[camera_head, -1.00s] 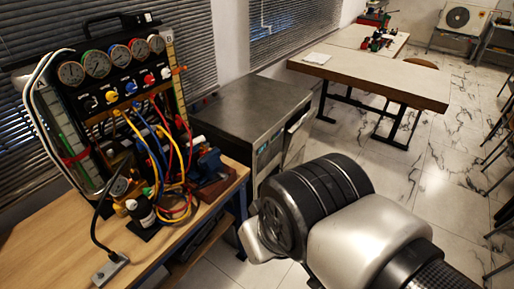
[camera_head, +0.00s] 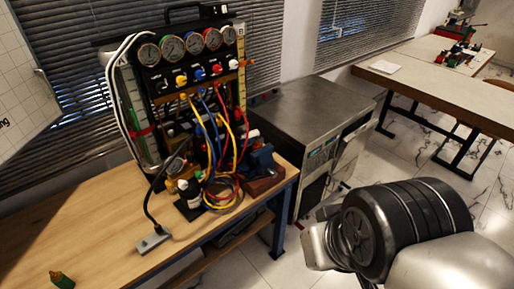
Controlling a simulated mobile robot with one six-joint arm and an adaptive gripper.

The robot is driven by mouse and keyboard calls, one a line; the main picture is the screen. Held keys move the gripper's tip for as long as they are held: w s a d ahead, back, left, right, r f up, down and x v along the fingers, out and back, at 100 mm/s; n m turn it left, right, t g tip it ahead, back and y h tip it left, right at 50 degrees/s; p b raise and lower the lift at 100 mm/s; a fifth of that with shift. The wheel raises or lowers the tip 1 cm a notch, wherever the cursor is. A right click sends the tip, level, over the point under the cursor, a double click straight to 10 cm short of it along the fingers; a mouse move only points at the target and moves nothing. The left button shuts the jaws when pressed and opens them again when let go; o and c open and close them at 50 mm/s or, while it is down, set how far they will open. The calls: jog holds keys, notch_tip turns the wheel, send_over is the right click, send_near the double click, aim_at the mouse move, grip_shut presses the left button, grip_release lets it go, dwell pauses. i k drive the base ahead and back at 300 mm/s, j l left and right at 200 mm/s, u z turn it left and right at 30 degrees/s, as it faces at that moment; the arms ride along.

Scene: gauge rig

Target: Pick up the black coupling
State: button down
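The gauge rig (camera_head: 190,75) stands upright on the wooden workbench (camera_head: 95,215), with a row of round dial gauges and coloured knobs. Yellow, blue and red hoses hang down its front. I cannot pick out the black coupling for certain among the small dark parts around the rig's foot. A black bottle-like part with a white band (camera_head: 190,194) stands at the front of the rig. My arm fills the lower right, beyond the bench's right edge. My gripper cannot be made out.
A grey power strip (camera_head: 152,241) with a black cable lies on the bench. A blue vise (camera_head: 262,160) sits at its right end. A small green object (camera_head: 61,280) is at the front left. A metal-topped cabinet (camera_head: 310,110) stands right of the bench. The bench's left part is mostly clear.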

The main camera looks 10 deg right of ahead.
aim_at(158, 230)
jog(key=i+j, duration=0.35)
jog(key=j, duration=0.15)
jog(key=i+j, duration=0.4)
jog(key=j+z, duration=0.05)
jog(key=j, duration=0.05)
